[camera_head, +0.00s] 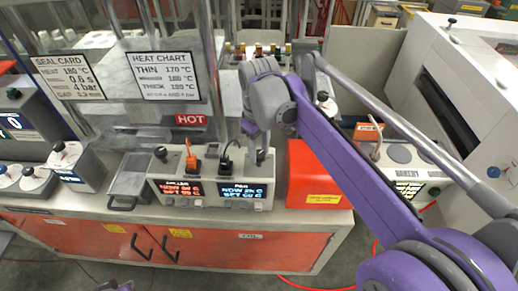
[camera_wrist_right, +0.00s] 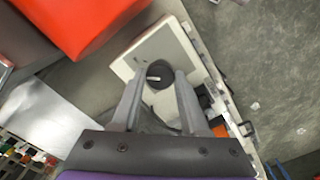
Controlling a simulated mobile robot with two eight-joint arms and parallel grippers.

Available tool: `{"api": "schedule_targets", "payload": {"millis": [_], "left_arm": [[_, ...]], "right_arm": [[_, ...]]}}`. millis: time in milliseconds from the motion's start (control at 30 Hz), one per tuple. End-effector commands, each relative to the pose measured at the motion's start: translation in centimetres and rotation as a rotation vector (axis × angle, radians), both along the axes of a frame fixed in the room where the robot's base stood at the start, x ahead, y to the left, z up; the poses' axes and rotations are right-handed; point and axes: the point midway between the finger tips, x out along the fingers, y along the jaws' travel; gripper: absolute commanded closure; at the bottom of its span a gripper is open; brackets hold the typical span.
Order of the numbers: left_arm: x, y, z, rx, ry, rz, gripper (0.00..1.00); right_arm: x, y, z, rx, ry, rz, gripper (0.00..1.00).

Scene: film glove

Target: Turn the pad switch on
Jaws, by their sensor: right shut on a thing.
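The pad controller (camera_head: 240,193) is the right half of a pale twin box on the bench, with a lit PAD display. My right gripper (camera_head: 260,157) comes down from above onto the top of this box at its right end. In the right wrist view its two fingers (camera_wrist_right: 159,80) are on either side of a round black switch (camera_wrist_right: 158,74) with a small pale lever on the pale box top (camera_wrist_right: 172,42). The gripper is shut on this switch. In the head view the gripper mostly hides it.
A sealer display with an orange plug (camera_head: 190,158) adjoins on the left, and a black plug (camera_head: 226,158) stands close left of my right gripper. A red-orange block (camera_head: 312,175) is close on the right. A HOT sign (camera_head: 191,120) hangs behind.

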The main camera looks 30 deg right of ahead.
Motion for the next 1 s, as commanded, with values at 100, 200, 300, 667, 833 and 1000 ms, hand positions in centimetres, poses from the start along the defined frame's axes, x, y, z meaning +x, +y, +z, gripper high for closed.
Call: {"api": "schedule_targets", "payload": {"millis": [100,200,300,667,833,1000], "left_arm": [[0.0,0.0,0.0,0.0,0.0,0.0,1.0],[0.0,0.0,-0.01,0.0,0.0,0.0,1.0],[0.0,0.0,-0.01,0.0,0.0,0.0,1.0],[0.0,0.0,-0.01,0.0,0.0,0.0,1.0],[0.0,0.0,-0.01,0.0,0.0,0.0,1.0],[-0.01,0.0,-0.02,0.0,0.0,0.0,1.0]], "right_arm": [[0.02,-0.03,0.05,-0.001,0.0,-0.041,1.0],[0.02,-0.03,0.05,-0.001,0.0,-0.064,1.0],[0.02,-0.03,0.05,-0.001,0.0,-0.076,1.0],[0.03,-0.02,0.05,-0.001,-0.001,-0.083,1.0],[0.02,-0.03,0.05,-0.001,-0.001,-0.083,0.38],[0.02,-0.02,0.03,0.0,0.0,-0.082,0.26]]}}
